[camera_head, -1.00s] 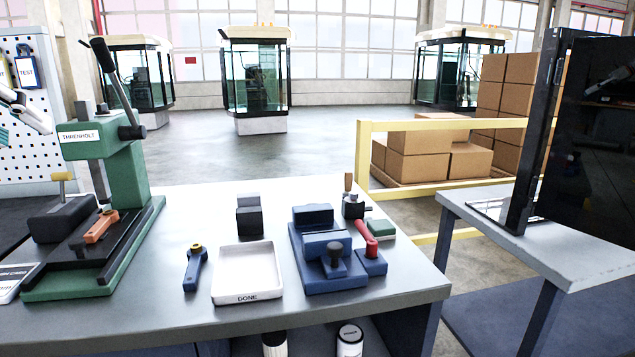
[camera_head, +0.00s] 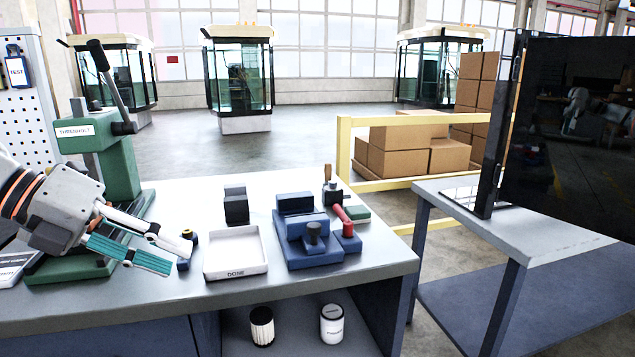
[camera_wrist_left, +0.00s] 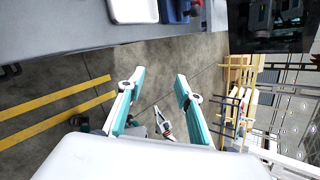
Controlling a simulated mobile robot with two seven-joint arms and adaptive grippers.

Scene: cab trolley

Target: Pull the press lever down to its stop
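The green press (camera_head: 122,165) stands at the left of the bench, partly hidden behind my left arm. Its lever (camera_head: 112,75) is raised, with a black grip at its upper end (camera_head: 97,55), and runs down to a dark hub on the press's right side. My left gripper (camera_head: 160,255) is in front of the press, low over the bench and well below the lever grip. In the left wrist view its two fingers (camera_wrist_left: 158,82) are apart with nothing held. The press's bed and the orange part on it are hidden by my arm. My right gripper is not identifiable.
A white DONE tray (camera_head: 236,254) and a blue fixture (camera_head: 305,235) with a red handle stand right of my left gripper. A dark block (camera_head: 236,205) stands behind the tray.

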